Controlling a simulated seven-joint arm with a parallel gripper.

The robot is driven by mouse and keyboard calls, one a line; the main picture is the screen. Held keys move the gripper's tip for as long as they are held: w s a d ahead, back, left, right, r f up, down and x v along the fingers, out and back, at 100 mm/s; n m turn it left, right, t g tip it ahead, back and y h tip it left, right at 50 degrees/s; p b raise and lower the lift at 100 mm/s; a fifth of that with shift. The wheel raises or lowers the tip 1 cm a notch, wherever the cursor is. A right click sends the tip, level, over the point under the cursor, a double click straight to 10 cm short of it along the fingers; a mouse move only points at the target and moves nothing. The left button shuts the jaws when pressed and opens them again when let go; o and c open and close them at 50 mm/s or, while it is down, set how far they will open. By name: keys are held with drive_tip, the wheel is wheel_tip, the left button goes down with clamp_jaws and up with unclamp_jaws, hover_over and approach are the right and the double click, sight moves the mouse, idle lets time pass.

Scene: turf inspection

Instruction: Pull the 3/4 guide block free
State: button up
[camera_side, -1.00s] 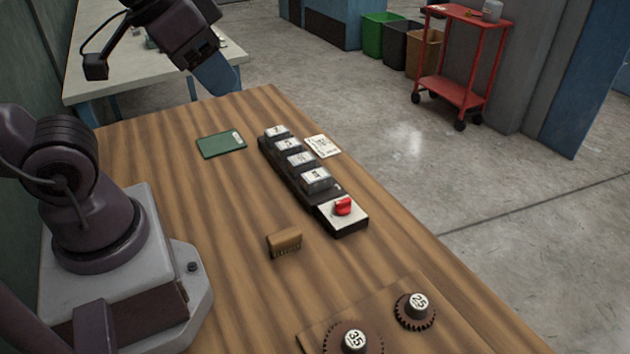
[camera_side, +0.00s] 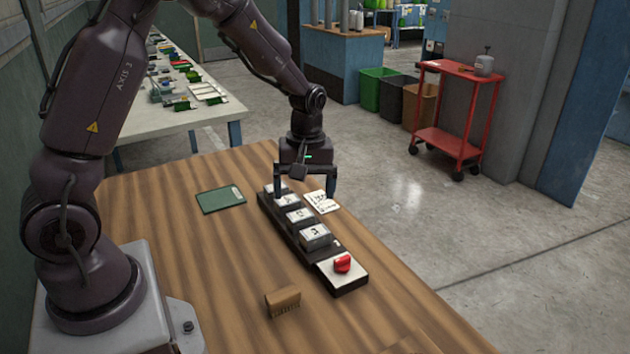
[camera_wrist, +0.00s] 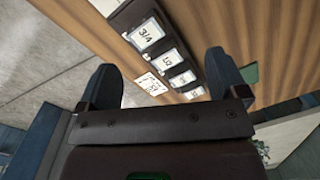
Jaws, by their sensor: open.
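The 3/4 guide block (camera_wrist: 146,33) shows its "3/4" label in the wrist view. It sits in a dark rail (camera_wrist: 124,17) at the end of a row of white-topped blocks. In the side view it appears to be the block (camera_side: 315,236) nearest the red knob. My gripper (camera_side: 304,191) points down over the far part of the rail, its fingers apart and nothing between them. In the wrist view the open fingers (camera_wrist: 160,63) frame the row, with the 3/4 block beyond the tips. Exact height above the blocks is hard to tell.
A red knob (camera_side: 342,263) on a white plate ends the rail at the near side. A printed card (camera_side: 321,201) lies right of the rail, a green clipboard-like item (camera_side: 220,199) left. A brown brush (camera_side: 283,300) lies nearer. Wooden table (camera_side: 200,260) is clear around them.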

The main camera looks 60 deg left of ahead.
sight(315, 232)
drive_tip(key=w+f+n, duration=0.1)
drive_tip(key=f, duration=0.3)
drive_tip(key=w+f+n, duration=0.1)
drive_tip(key=f+n, duration=0.1)
drive_tip(key=f, duration=0.2)
drive_tip(key=w+a+f+n, duration=0.1)
drive_tip(key=f, duration=0.4)
drive_tip(key=shift+f+n+t, duration=0.1)
drive_tip(key=shift+n+t, duration=0.3)
drive_tip(key=c, duration=1)
